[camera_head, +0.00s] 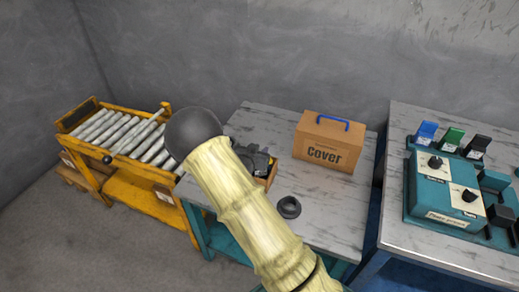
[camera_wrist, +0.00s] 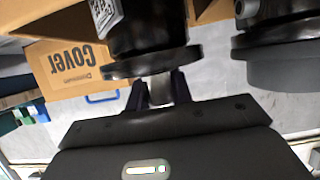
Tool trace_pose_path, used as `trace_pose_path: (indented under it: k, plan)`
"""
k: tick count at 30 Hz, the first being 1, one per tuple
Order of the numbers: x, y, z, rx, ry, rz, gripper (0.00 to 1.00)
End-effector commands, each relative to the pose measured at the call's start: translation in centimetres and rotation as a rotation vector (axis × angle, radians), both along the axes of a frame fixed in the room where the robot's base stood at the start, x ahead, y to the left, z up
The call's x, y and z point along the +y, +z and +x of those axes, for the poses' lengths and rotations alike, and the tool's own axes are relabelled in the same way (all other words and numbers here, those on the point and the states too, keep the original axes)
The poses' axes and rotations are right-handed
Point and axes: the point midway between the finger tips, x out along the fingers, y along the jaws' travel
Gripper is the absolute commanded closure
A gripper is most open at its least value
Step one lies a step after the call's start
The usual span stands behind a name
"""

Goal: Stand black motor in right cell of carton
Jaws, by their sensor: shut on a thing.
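My gripper (camera_wrist: 158,92) is shut on the narrow metal shaft of a black motor (camera_wrist: 155,35), just below its wide round flange in the wrist view. A pale label shows on the motor's side. Brown walls of the carton (camera_wrist: 212,10) show on both sides of the motor. A second black flanged part (camera_wrist: 285,60) is beside it at the right of the wrist view. In the head view, my arm hides most of the carton (camera_head: 272,175) and my gripper; dark parts show above its rim. I cannot tell whether the held motor touches the carton floor.
A brown box marked "Cover" (camera_head: 326,146) with a blue handle stands behind the carton; it also shows in the wrist view (camera_wrist: 68,68). A black ring (camera_head: 289,207) lies on the grey table. A teal control box (camera_head: 445,195) is at right, a yellow roller stand (camera_head: 130,185) at left.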

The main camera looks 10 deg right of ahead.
Motion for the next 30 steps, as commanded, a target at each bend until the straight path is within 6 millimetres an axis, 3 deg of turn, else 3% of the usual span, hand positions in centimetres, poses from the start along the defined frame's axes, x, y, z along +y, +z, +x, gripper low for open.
trace_pose_path:
  k: [2, 3, 6, 19, 30]
  plan:
    - [-0.1, 0.1, 0.1, -0.008, 0.000, -0.002, 1.00]
    - [0.0, -0.2, 0.0, 0.000, 0.000, 0.000, 0.76]
    - [0.0, -0.2, 0.0, 0.000, 0.000, 0.000, 0.57]
    - [0.3, 0.2, -0.4, 0.001, 0.001, 0.001, 0.56]
    - [3.9, 2.7, -5.1, 0.001, 0.003, 0.002, 0.56]
